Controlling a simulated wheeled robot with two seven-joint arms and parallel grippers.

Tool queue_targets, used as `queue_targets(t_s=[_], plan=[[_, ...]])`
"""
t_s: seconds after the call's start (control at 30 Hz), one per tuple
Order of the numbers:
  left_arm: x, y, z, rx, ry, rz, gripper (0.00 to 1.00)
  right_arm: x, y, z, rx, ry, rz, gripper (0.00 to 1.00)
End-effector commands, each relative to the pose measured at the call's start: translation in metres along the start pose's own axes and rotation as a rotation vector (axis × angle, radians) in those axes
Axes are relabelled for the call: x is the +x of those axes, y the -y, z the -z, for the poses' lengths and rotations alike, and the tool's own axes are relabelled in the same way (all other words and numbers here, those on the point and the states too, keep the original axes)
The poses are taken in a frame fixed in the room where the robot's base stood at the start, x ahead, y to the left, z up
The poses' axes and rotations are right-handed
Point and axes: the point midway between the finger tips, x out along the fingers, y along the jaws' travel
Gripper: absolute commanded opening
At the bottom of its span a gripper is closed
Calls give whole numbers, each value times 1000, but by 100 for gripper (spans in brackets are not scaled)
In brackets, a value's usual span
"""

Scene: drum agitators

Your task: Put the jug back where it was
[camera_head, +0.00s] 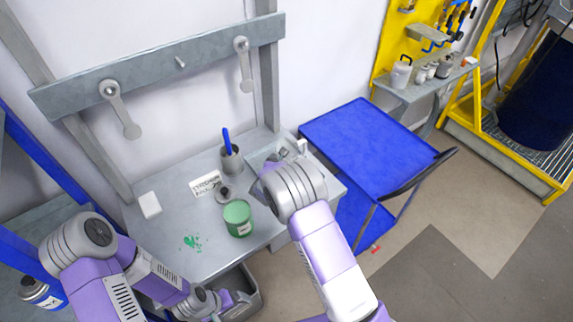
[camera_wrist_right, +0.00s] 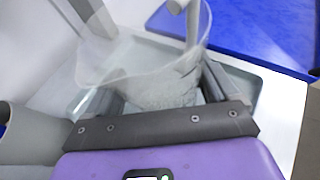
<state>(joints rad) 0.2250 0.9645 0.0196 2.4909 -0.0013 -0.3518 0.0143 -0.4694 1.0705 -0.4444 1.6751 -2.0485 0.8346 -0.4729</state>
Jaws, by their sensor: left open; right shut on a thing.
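The translucent jug (camera_wrist_right: 150,62) is between the fingers of my right gripper (camera_wrist_right: 165,92) in the right wrist view. The gripper is shut on it. A shallow grey tray (camera_wrist_right: 245,78) shows beneath and behind the jug; I cannot tell whether the jug touches it. In the head view my right wrist hides the right gripper and most of the jug. The tray (camera_head: 258,161) is at the back right of the grey bench (camera_head: 165,240). My left gripper (camera_head: 235,302) is open and empty, low by the bench's front edge.
A green tin (camera_head: 238,219), a grey cup (camera_head: 231,160) with a blue-handled tool, a label card (camera_head: 206,185) and a white block (camera_head: 149,205) are on the bench. A green spill (camera_head: 192,242) marks its top. A blue cart (camera_head: 365,145) stands to the right.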

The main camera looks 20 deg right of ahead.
Motion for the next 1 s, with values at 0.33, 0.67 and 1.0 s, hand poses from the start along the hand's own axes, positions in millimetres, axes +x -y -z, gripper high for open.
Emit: queue_targets(t_s=[0.33, 0.67, 1.0], plan=[[1, 0, 0, 0, 0, 0, 100, 8, 0, 19, 1, 0, 0, 51], [5, 2, 0, 0, 0, 0, 100, 9, 0, 22, 0, -1, 0, 100], [0, 0, 0, 0, -1, 0, 100, 2, -1, 18, 0, -1, -1, 100]])
